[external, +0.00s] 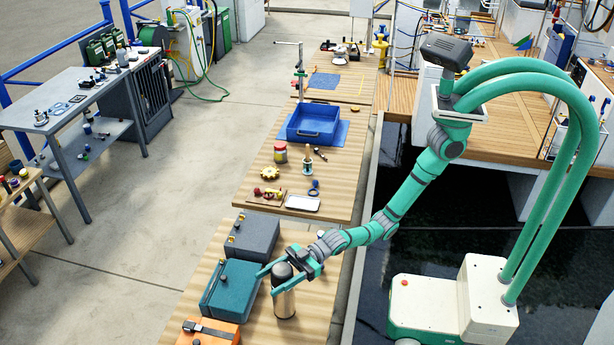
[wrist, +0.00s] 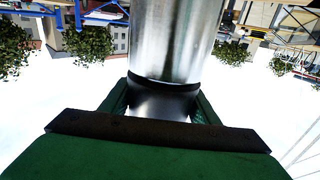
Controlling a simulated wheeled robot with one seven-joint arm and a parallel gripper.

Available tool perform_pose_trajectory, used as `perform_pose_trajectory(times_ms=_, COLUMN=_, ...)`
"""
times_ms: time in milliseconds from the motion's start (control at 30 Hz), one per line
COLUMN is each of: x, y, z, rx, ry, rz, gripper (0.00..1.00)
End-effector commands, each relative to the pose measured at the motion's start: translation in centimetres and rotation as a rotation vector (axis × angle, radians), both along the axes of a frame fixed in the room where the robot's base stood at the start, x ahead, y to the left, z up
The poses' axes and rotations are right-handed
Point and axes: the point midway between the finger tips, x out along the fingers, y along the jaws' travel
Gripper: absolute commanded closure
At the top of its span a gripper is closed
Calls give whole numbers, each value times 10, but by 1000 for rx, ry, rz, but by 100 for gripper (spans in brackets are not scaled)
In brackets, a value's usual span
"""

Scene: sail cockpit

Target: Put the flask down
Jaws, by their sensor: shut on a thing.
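The flask (external: 284,302) is a metallic cylinder with a dark top, upright at the front of the near wooden table (external: 258,334). My gripper (external: 283,271) is shut on the flask near its top. In the wrist view the flask (wrist: 172,40) stands shiny between the green fingers of my gripper (wrist: 160,103), with a dark band around it. I cannot tell whether its base touches the table.
A teal case (external: 231,289) is just left of the flask, with a grey case (external: 252,236) behind it and an orange case (external: 208,333) in front. Bare wood lies right of the flask. A blue tray (external: 313,124) stands farther back.

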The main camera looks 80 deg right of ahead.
Motion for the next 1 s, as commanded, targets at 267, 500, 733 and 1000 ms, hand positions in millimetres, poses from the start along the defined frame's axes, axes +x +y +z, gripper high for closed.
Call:
perform_pose_trajectory(times_ms=267, x=0, y=-1, z=-23, rx=2, ry=0, rz=0, gripper=99)
perform_pose_trajectory(times_ms=500, x=0, y=-1, z=-25, rx=1, ry=0, rz=0, gripper=99)
perform_pose_trajectory(times_ms=733, x=0, y=-1, z=-27, rx=-1, ry=2, rz=0, gripper=26)
perform_pose_trajectory(times_ms=1000, x=0, y=-1, z=-24, rx=0, ry=1, rz=0, gripper=26)
